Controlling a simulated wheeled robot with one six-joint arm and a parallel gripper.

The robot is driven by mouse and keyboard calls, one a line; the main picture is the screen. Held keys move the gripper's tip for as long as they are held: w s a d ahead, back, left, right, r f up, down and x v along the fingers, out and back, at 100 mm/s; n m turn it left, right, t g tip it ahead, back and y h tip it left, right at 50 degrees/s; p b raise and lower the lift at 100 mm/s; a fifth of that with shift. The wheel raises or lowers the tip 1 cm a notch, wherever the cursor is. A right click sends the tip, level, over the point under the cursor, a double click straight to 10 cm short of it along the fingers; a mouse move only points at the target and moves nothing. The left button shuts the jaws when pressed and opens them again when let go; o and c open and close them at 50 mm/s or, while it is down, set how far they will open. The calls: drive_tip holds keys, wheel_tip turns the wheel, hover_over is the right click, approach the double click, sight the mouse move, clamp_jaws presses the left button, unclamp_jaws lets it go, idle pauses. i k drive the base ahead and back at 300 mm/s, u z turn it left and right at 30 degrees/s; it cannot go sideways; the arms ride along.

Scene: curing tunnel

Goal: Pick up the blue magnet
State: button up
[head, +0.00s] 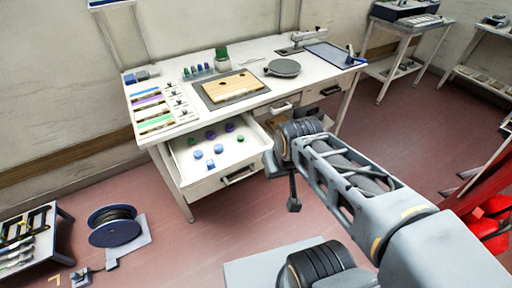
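Several small round pieces lie in the open drawer (245,160) of the white workbench. Light blue ones, which may be magnets, sit near the drawer's front: a blue piece (197,154), another blue piece (218,149) and a third blue piece (210,164). I cannot tell which is the blue magnet. Purple and green pieces lie behind and beside them. My arm reaches in from the lower right. What appears to be my gripper (294,206) hangs down to the right of the drawer, apart from it and over the floor. Its fingers are too small to read.
The workbench top (250,62) holds a wooden board (233,86), a grey round plate (283,67) and strips of coloured items at left. A cable reel (115,225) stands on the floor at left. Red floor is clear before the drawer.

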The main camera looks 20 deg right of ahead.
sight(210, 165)
drive_tip(key=u, duration=0.05)
drive_tip(key=k, duration=0.45)
drive_tip(key=u, duration=1.7)
drive_tip(key=i, duration=1.5)
drive_tip(key=z, duration=2.05)
